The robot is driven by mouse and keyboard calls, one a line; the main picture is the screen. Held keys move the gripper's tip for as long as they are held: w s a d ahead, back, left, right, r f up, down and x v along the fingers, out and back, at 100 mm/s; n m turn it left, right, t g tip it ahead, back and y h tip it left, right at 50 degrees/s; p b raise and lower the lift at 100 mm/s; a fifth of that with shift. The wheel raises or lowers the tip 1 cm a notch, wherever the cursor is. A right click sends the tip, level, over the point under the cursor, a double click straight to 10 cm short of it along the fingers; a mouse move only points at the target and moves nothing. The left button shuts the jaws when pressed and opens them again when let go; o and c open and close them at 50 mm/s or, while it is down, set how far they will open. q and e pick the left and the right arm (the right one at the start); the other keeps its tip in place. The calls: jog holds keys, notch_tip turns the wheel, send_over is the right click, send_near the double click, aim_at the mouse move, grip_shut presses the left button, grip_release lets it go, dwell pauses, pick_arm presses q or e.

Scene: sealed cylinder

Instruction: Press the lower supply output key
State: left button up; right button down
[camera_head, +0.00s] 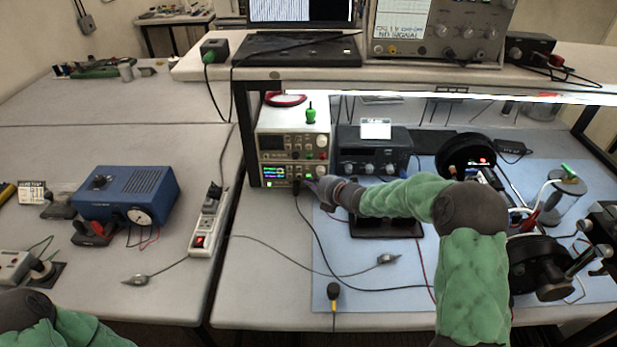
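Two bench supplies are stacked under the shelf. The lower supply (276,176) has a lit coloured display and a green-lit spot at its lower left. The upper supply (272,148) sits on it with a dimmer display. My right gripper (311,184) is at the right part of the lower supply's front, by its knobs and keys. Its fingertips are small and dark, so I cannot tell whether they touch a key or whether they are open. The output key itself is not clear, and the gripper hides part of the panel. Only my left arm shows at the bottom left; its gripper is out of view.
A dark instrument (372,155) stands just right of the supplies. A power strip (207,222) and a blue box (128,194) lie to the left. Black cables cross the bench front. A shelf (420,75) hangs above, and a reel (465,155) stands to the right.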

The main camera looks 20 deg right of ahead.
jog(key=shift+w+d, duration=0.15)
jog(key=shift+w, duration=0.15)
dwell(0.5)
dwell(0.4)
jog(key=shift+s+a+b, duration=0.35)
jog(key=shift+s+b, duration=0.2)
jog(key=shift+s, duration=0.15)
jog(key=shift+s+a+b, duration=0.2)
jog(key=shift+s+b, duration=0.25)
jog(key=shift+s, duration=0.05)
jog(key=shift+s+a+b, duration=0.35)
jog(key=shift+s+b, duration=0.05)
jog(key=shift+s, duration=0.25)
jog(key=shift+s+a+b, duration=0.3)
jog(key=shift+s+b, duration=0.1)
jog(key=shift+s, duration=0.25)
jog(key=shift+s+a, duration=0.25)
jog(key=shift+s, duration=0.2)
